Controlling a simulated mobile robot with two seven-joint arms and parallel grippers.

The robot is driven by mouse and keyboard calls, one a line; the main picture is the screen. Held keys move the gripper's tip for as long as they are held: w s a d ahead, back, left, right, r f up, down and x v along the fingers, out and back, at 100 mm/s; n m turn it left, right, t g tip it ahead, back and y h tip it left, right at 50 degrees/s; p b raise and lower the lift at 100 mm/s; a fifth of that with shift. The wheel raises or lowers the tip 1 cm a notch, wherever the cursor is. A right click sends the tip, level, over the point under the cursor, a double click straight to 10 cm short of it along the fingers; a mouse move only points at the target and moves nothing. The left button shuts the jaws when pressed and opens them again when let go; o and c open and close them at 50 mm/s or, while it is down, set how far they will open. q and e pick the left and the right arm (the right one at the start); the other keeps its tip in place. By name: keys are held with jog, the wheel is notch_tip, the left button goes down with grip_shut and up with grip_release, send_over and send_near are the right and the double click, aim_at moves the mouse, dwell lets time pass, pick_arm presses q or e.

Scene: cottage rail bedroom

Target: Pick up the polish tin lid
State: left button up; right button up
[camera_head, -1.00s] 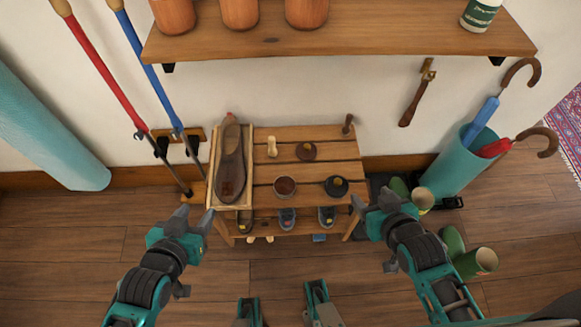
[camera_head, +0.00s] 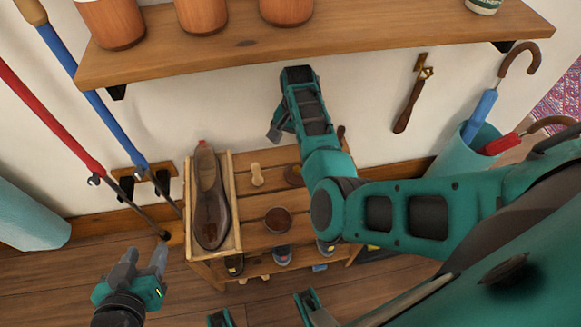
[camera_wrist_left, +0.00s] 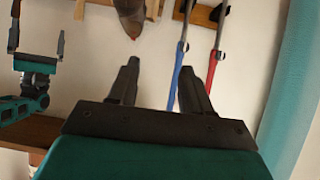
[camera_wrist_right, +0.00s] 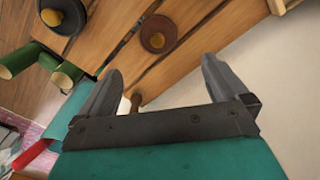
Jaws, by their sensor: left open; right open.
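Two round knobbed pieces lie on the slatted bench (camera_head: 255,240): a brown disc (camera_wrist_right: 159,34) and a black disc (camera_wrist_right: 62,16). I cannot tell for sure which is the polish tin lid. My right gripper (camera_wrist_right: 160,85) is open and empty, above the back of the bench, apart from both discs. My left gripper (camera_head: 145,260) is open and empty, left of the bench.
A tray (camera_head: 238,240) with a brown shoe (camera_head: 211,200) fills the bench's left end. A wall shelf (camera_head: 350,45) with pots overhangs behind. Poles lean at left; an umbrella stand (camera_head: 458,160) is at right.

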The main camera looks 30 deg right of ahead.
jog(key=b, duration=0.3)
send_over(297, 169)
notch_tip(297, 169, down, 7)
jog(key=shift+w+f, duration=0.1)
notch_tip(297, 169, down, 4)
jog(key=b, duration=0.3)
jog(key=shift+f, duration=0.7)
jog(key=shift+r, duration=0.1)
jog(key=c, duration=0.9)
